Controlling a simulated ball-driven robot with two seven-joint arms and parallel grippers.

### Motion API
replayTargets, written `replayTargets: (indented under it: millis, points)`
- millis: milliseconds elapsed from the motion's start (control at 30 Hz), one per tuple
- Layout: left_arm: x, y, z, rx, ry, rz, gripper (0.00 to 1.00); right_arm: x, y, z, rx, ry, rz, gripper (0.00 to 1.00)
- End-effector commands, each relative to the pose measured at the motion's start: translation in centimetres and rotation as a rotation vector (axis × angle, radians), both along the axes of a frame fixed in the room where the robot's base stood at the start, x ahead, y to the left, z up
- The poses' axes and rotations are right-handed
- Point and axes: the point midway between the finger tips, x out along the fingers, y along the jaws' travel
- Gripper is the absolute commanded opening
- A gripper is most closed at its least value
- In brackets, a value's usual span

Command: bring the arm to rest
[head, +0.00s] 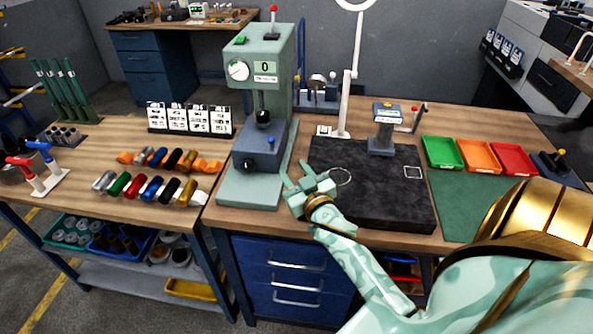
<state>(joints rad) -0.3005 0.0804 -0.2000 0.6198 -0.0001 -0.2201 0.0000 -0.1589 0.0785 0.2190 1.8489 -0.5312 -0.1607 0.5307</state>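My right arm comes in from the lower right, pale green with gold joints. My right gripper (296,178) is over the front edge of the workbench, between the green press-like machine (249,192) and the black mat (390,208). Its two fingers point up and away and stand apart, with nothing visible between them. Whether it touches the bench or the mat's edge I cannot tell. My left gripper is not in view.
A green tray (443,153), an orange tray (479,156) and a red tray (514,159) stand at the right. A small grey device (384,132) stands on the mat's back edge. Coloured cylinders (150,189) lie on the left bench. A white lamp post (347,105) rises behind the mat.

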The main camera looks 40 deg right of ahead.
Motion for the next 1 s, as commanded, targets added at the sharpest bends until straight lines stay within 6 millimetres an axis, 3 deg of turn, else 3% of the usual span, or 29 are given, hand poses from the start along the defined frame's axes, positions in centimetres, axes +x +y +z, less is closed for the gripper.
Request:
replayTargets:
  millis: [700,833,1000]
  points:
    - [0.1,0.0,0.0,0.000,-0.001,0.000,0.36,-0.8,0.3,-0.2,-0.013,0.026,-0.008,0.39]
    - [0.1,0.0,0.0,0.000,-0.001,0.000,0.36,-3.1,1.4,-1.5,-0.093,0.187,-0.044,0.39]
    - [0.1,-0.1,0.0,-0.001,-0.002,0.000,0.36,-8.3,3.9,-3.6,-0.243,0.507,-0.049,0.39]
